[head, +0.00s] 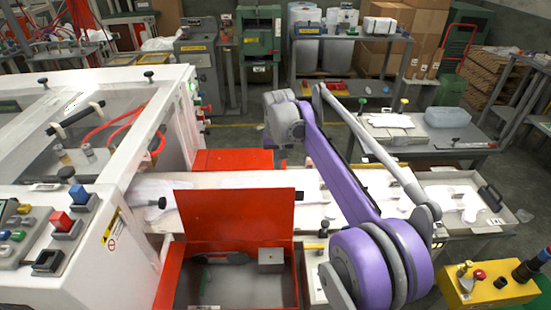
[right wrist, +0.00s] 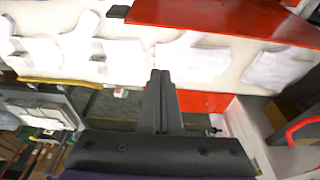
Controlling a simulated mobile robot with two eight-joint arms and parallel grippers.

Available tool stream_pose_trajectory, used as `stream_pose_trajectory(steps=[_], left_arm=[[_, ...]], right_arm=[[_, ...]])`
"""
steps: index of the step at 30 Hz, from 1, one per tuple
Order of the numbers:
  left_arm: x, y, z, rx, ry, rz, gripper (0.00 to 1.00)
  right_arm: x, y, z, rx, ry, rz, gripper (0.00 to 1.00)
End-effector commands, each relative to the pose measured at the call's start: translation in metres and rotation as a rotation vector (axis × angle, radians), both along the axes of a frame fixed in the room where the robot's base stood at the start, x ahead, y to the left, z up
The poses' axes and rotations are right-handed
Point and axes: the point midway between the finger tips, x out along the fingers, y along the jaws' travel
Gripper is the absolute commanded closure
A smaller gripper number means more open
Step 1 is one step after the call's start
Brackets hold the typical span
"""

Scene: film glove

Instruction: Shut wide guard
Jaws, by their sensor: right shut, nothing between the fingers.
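A wide red panel (head: 236,216) stands upright along the back edge of an open red box (head: 170,275), in front of the white film strip (head: 325,210). A second red part (head: 233,160) lies flat behind the strip. I cannot tell for certain which one is the wide guard. In the right wrist view a red panel (right wrist: 230,18) crosses the top and another red surface (right wrist: 203,102) shows behind the fingers. My right gripper (head: 283,154) is shut and empty above the far side of the strip; its fingers (right wrist: 160,74) show in the wrist view. My left gripper is out of view.
A white machine (head: 180,120) with clear covers and a black handle (head: 75,118) fills the left. A control panel (head: 50,235) sits at its front. A yellow button box (head: 490,285) is at lower right. A grey bench (head: 415,140) stands behind the strip.

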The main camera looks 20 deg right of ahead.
Motion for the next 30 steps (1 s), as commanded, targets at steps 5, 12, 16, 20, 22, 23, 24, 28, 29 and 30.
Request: stream_pose_trajectory(steps=[5, 12, 16, 20, 22, 23, 24, 28, 29, 30], left_arm=[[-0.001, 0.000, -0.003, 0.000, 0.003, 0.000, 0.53], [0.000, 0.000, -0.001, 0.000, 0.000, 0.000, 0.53], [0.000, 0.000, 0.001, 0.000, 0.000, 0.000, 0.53], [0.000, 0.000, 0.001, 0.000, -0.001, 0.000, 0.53], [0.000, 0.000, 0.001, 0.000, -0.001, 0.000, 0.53], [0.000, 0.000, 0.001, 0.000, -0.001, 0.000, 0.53], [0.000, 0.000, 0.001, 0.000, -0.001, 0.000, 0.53], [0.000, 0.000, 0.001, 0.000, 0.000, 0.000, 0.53], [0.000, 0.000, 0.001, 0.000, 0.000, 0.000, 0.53], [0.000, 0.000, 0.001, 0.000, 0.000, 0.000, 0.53]], right_arm=[[0.008, -0.002, -0.040, 0.000, 0.000, 0.000, 1.00], [-0.014, 0.004, -0.046, 0.001, -0.001, 0.000, 1.00], [-0.024, 0.007, -0.045, 0.000, -0.001, 0.000, 1.00], [-0.028, 0.008, -0.045, 0.000, -0.001, 0.000, 1.00], [-0.028, 0.008, -0.045, 0.000, -0.001, 0.000, 1.00], [-0.028, 0.008, -0.045, 0.000, -0.001, 0.000, 1.00], [-0.028, 0.008, -0.045, 0.000, -0.001, 0.000, 1.00], [-0.028, 0.008, -0.045, 0.000, -0.001, 0.000, 1.00], [-0.028, 0.008, -0.045, 0.000, -0.001, 0.000, 1.00], [-0.028, 0.008, -0.045, -0.001, -0.002, 0.000, 1.00]])
